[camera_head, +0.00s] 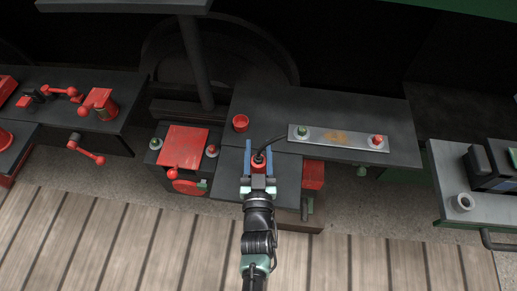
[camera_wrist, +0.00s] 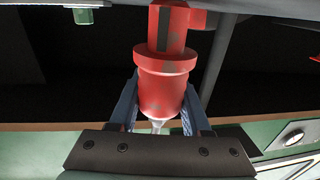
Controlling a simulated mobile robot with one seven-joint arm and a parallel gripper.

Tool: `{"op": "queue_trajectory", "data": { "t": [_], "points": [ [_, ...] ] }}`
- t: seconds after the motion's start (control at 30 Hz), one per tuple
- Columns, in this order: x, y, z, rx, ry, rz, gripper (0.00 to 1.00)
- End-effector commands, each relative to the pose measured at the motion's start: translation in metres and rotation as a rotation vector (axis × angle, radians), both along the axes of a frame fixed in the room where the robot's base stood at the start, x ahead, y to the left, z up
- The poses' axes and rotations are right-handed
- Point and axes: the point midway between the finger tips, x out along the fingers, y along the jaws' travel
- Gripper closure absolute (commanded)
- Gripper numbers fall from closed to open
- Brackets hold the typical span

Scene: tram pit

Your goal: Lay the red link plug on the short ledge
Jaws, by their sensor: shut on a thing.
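The red link plug (camera_head: 258,163) is between the two blue fingers of my gripper (camera_head: 260,160), which are shut on it. A dark cable curves from it toward the grey strip panel (camera_head: 340,138). In the wrist view the plug (camera_wrist: 167,80) stands out as a stepped red cylinder, with a finger of my gripper (camera_wrist: 160,112) on each side. A short dark ledge (camera_head: 287,180) projects in front of the longer dark desk (camera_head: 380,110). My gripper appears over this ledge. I cannot tell the height of the plug above it.
A red cup (camera_head: 240,123) stands on the desk at the left of the cable. The strip panel carries a green knob (camera_head: 302,131) and a red knob (camera_head: 377,141). A red-topped box (camera_head: 184,147) is at the left, and a red block (camera_head: 313,174) sits right of the ledge.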

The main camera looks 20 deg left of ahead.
Motion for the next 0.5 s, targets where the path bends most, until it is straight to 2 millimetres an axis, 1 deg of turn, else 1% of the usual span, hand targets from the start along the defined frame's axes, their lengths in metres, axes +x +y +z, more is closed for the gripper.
{"op": "queue_trajectory", "data": {
  "t": [0.2,0.23,0.37,0.5],
  "points": [
    [0.0001,-0.0001,-0.0050,0.000,0.000,0.000,1.00],
    [-0.0001,-0.0002,-0.0037,0.000,0.001,0.000,0.47],
    [-0.0002,-0.0003,-0.0034,0.000,0.001,0.000,0.23],
    [-0.0002,-0.0003,-0.0034,0.000,0.001,0.000,0.22]
  ]
}}
